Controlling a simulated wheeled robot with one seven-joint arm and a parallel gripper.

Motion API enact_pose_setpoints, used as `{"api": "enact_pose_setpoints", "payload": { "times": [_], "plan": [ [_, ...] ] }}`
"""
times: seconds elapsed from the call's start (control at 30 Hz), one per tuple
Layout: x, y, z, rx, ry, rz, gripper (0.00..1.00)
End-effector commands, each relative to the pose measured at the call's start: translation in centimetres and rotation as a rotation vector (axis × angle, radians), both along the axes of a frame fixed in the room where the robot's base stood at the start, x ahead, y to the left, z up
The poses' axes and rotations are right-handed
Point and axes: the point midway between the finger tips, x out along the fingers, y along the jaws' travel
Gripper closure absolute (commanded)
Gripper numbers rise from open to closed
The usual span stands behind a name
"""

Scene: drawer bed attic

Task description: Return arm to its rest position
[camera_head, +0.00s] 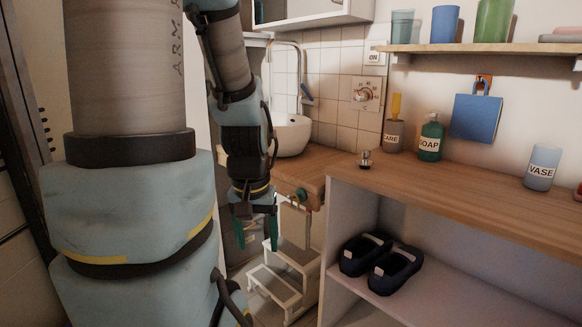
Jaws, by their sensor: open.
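My gripper (256,232) hangs fingers-down near the middle of the view, at the end of my arm. Its two green fingers are apart and nothing shows between them. It is left of the wooden counter's front corner, with a white step stool behind and below it. My thick arm column fills the left of the view and hides what lies behind it.
A wooden counter (450,183) runs right, holding a soap bottle (431,138), a brush holder (394,135) and a vase (541,168). Dark shoes (380,262) sit on the shelf below. A white step stool (285,277) stands beside it. A basin (292,135) is behind.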

Motion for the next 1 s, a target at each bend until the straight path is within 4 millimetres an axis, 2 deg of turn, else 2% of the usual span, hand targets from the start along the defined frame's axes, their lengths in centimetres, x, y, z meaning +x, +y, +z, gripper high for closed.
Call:
{"api": "enact_pose_setpoints", "payload": {
  "times": [0.03, 0.27, 0.6, 0.8, 1.0],
  "plan": [
    [0.1, -0.1, 1.8, -0.001, 0.002, -0.001, 0.30],
    [0.1, -0.1, 5.9, -0.001, 0.003, 0.001, 0.30],
    [0.1, -0.1, 15.1, -0.001, 0.004, 0.002, 0.30],
    [0.1, -0.1, 17.6, -0.001, 0.004, 0.003, 0.30],
    [0.1, -0.1, 17.8, -0.001, 0.004, 0.003, 0.30]
  ]
}}
